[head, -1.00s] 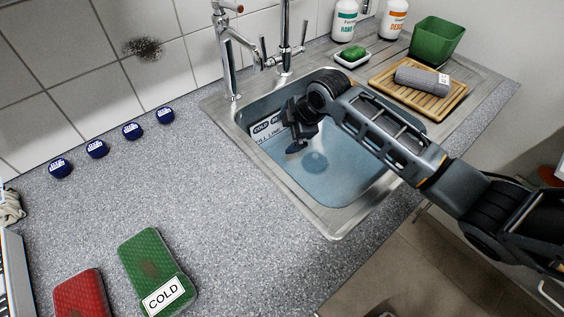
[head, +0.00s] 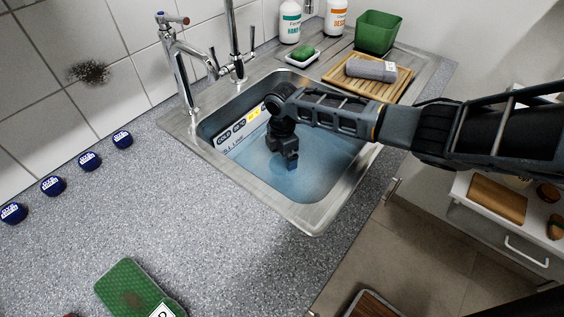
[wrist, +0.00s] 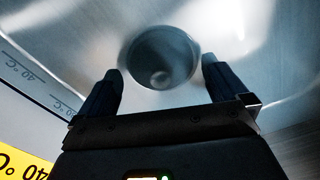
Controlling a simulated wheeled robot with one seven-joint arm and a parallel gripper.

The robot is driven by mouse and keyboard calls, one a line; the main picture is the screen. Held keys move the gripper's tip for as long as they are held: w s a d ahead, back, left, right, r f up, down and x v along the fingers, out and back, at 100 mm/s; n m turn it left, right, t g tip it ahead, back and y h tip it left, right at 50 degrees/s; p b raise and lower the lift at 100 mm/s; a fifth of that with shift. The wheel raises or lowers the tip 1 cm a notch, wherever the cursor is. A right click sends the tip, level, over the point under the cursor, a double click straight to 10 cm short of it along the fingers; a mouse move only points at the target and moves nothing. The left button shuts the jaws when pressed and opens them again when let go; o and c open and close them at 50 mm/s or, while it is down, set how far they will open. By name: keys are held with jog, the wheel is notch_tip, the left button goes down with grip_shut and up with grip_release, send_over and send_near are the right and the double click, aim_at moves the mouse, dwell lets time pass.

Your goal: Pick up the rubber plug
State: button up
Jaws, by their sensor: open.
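The rubber plug (wrist: 150,58) shows in the wrist view as a dark grey round piece with a small round knob, at the drain in the sink floor. Whether it sits in or on the drain I cannot tell. My gripper (wrist: 161,69) is open, with one dark finger to each side of the plug in the picture. No contact shows. In the head view my gripper (head: 291,165) points down into the sink (head: 318,225), over its bluish floor, and hides the plug.
A temperature and fill-line label (head: 240,130) is on the sink's back-left wall. Taps (head: 237,72) stand behind the sink. A wooden rack (head: 400,88) with a grey roll, a green tub (head: 377,33) and soap (head: 303,54) are at the back right. Blue caps (head: 89,161) lie left.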

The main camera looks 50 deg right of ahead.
jog(key=shift+f, duration=0.35)
jog(key=c, duration=0.8)
jog(key=shift+r, duration=0.1)
jog(key=shift+c, duration=0.3)
